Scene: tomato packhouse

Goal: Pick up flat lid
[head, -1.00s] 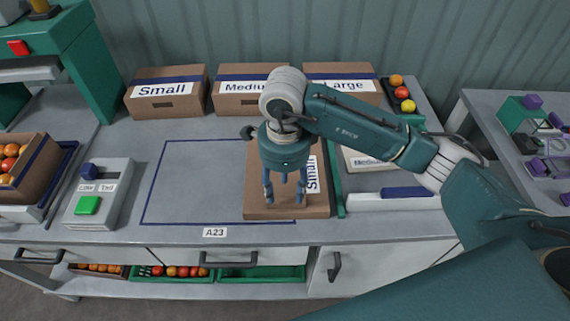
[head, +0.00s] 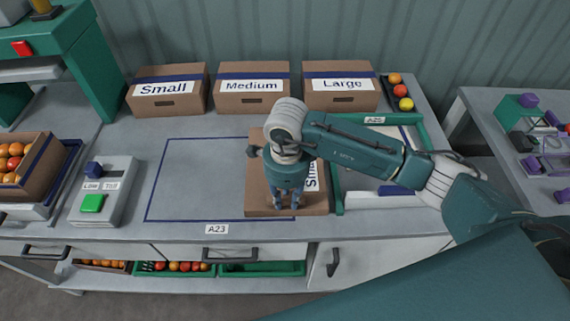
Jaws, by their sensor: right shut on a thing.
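The flat lid (head: 256,205) is a brown cardboard sheet with a white "Small" label, partly hidden. It lies at the right part of the blue-outlined area on the grey bench in the head view. My right gripper (head: 286,204) points down over the lid's near part and is shut on it. The fingertips overlap the lid, and the exact contact is hard to see. My right arm covers the lid's far right part. My left gripper is not in view.
Boxes labelled Small (head: 165,103), Medium (head: 252,101) and Large (head: 340,101) stand along the back. A green frame (head: 337,190) borders the lid's right side. A control box (head: 104,190) and a tomato box (head: 43,172) are at left. The outlined area's left part is clear.

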